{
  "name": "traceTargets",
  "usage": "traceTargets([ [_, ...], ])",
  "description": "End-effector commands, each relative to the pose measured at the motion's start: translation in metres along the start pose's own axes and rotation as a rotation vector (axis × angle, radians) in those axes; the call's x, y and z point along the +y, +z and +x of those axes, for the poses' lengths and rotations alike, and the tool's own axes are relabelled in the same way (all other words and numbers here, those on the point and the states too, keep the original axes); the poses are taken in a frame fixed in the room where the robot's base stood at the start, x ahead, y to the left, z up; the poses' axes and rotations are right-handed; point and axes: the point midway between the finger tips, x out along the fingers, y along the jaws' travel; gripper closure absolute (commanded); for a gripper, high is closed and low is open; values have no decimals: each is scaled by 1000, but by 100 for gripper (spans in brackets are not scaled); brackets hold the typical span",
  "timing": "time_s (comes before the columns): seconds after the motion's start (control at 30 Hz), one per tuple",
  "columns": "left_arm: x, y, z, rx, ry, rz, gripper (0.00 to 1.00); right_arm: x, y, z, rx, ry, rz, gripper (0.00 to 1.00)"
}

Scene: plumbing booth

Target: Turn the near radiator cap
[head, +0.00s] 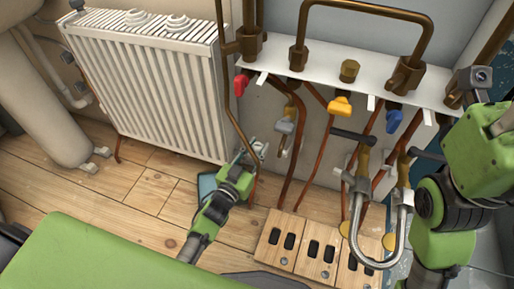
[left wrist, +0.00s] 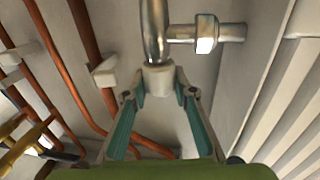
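The white radiator (head: 150,85) stands against the wall at the left in the head view. The near white radiator cap (left wrist: 158,78) sits at the end of a chrome valve pipe (left wrist: 155,30) in the left wrist view. My left gripper (head: 256,150) is low beside the radiator's right end. In the left wrist view its fingertips (left wrist: 159,88) lie on both sides of the cap and appear to touch it. In the head view the cap is hard to make out behind the gripper. My right arm shows at the right, but no fingers of its gripper are visible.
A white manifold shelf (head: 330,80) carries brass pipes and red, yellow and blue valve handles. Copper pipes (head: 293,150) run down close right of my left gripper. Wooden blocks with slots (head: 310,245) and a chrome U-tube (head: 385,262) are at lower right.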

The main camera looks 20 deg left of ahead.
Motion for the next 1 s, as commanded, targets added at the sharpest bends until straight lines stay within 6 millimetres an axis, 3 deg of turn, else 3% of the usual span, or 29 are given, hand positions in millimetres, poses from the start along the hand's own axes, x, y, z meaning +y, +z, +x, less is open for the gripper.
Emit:
traceTargets([
  [0.27,1,-3,1,3,43,5,96,1,-1,7,8,1,1,60],
  [0.4,1,-3,1,3,98,5,96,3,7,-6,-43,15,5,60],
  [0.8,0,-1,0,3,126,0,96,3,8,-9,-50,19,6,60],
  [0.83,0,-1,0,3,126,0,72,3,8,-9,-50,19,6,60],
  [0.9,0,-1,0,3,125,0,57,3,8,-9,-49,19,7,60],
  [1.0,0,-1,0,3,125,0,57,3,8,-9,-49,18,7,60],
])
